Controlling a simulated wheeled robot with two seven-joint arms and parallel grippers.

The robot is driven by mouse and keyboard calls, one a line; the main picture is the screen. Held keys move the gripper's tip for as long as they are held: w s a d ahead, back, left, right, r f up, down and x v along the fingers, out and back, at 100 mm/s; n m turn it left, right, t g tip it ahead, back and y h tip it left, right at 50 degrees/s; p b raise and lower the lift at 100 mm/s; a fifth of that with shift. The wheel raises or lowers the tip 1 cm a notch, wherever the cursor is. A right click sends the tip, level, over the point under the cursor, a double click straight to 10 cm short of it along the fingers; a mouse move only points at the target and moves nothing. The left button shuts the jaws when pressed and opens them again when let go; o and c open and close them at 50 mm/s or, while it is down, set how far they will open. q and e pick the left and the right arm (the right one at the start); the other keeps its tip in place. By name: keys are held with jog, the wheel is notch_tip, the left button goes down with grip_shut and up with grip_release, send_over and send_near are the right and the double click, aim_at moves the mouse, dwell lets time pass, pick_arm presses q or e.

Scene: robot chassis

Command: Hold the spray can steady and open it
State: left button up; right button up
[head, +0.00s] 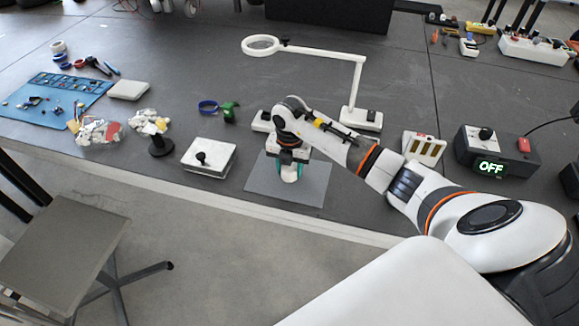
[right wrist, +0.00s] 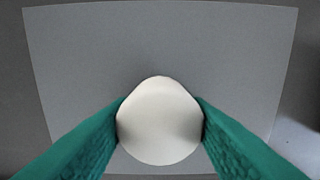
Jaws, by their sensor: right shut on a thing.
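The spray can (head: 289,174) stands on a grey mat (head: 308,188) near the front edge of the table; only its pale lower part shows in the head view. In the right wrist view its round white top (right wrist: 160,122) is seen from above. My right gripper (head: 289,160) is over the can, and its two green fingers (right wrist: 160,128) press on it from both sides. The can looks upright. Whether the white top is a cap cannot be told. My left gripper is not in view.
A white magnifier lamp (head: 356,85) stands behind the mat. A white box with a black knob (head: 209,158) is left of it. A power unit reading OFF (head: 495,153) is at the right. A stool (head: 65,248) stands before the table.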

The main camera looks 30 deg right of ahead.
jog(key=o, duration=1.1)
jog(key=shift+f, duration=0.1)
